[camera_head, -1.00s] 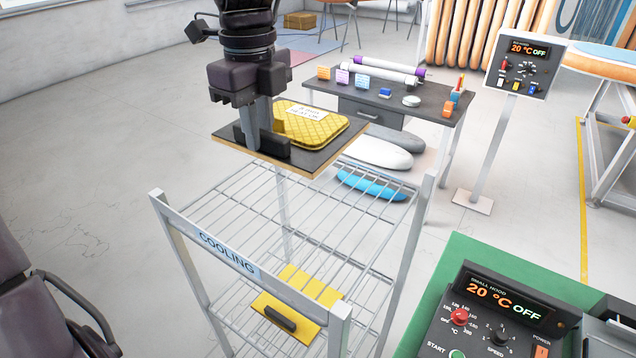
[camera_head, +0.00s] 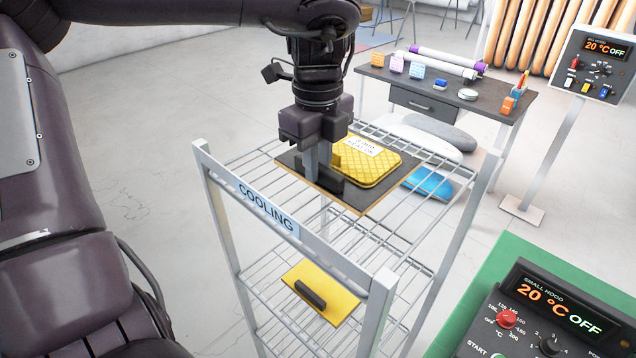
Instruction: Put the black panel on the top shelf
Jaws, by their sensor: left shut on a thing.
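The black panel (camera_head: 348,197) is a flat dark board with a light brown edge. A yellow quilted pad (camera_head: 378,167) with a white label lies on it. My left gripper (camera_head: 322,180) points down and is shut on the panel's dark handle at its near left side. The panel is level, over the top shelf (camera_head: 254,165) of the cooling rack; I cannot tell whether it touches the wires. The rack is a grey wire frame with a "COOLING" sign (camera_head: 268,207). My right gripper is not in view.
A yellow panel (camera_head: 320,291) with a black handle lies on the rack's lower shelf. The small hood control box (camera_head: 545,318) stands on a green surface at the lower right. A dark desk (camera_head: 440,98) with small items stands behind the rack.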

